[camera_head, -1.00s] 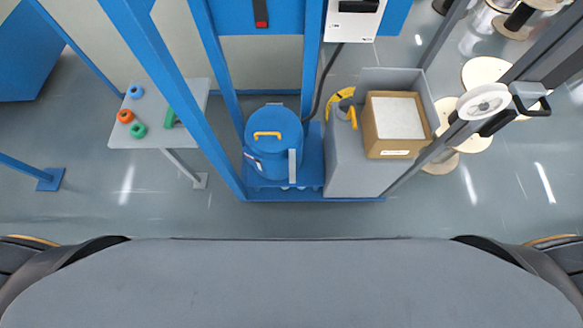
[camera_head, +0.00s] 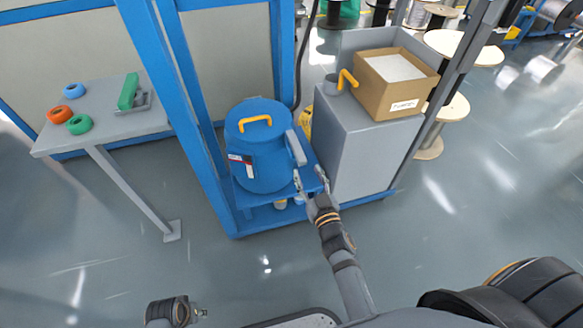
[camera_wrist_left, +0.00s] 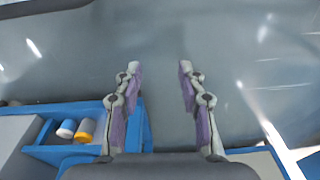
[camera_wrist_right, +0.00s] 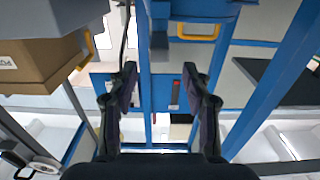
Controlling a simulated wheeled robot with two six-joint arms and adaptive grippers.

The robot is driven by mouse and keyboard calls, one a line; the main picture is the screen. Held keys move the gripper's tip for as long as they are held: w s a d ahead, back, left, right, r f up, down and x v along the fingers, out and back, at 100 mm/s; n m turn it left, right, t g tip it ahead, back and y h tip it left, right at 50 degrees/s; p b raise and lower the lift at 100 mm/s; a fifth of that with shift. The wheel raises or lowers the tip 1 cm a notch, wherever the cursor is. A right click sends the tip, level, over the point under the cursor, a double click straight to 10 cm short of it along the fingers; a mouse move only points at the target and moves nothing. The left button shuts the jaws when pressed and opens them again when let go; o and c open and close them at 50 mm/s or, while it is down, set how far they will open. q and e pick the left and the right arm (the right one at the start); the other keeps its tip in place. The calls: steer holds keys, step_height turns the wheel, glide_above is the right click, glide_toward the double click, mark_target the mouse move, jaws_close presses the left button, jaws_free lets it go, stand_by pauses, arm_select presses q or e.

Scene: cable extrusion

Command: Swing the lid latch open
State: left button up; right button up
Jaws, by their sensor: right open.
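A blue drum (camera_head: 262,165) with a blue lid and a yellow lid handle (camera_head: 255,122) stands on a blue shelf in the frame. The grey lid latch (camera_head: 295,147) is upright on the drum's right side. My right gripper (camera_head: 310,178) is open and empty just below and in front of the latch, seemingly apart from it. In the right wrist view the grey latch (camera_wrist_right: 159,42) shows beyond and between the spread fingers (camera_wrist_right: 159,72). My left gripper (camera_wrist_left: 159,66) is open and empty over the floor in the left wrist view, far from the drum.
A grey cabinet (camera_head: 350,150) with a cardboard box (camera_head: 400,95) of pale pellets stands right of the drum. A blue post (camera_head: 180,100) rises on its left. A grey side table (camera_head: 105,130) holds tape rolls. The floor in front is clear.

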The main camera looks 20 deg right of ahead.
mark_target(299, 152)
steer(key=w, duration=0.9)
steer(key=shift+w+a+b, duration=0.1)
steer(key=shift+b, duration=0.25)
steer(key=shift+w, duration=0.7)
arm_select(q)
steer(key=r, duration=0.3)
steer(key=shift+w+d+r, duration=0.1)
steer(key=shift+w+d, duration=0.1)
steer(key=shift+d, duration=0.2)
arm_select(e)
jaws_close()
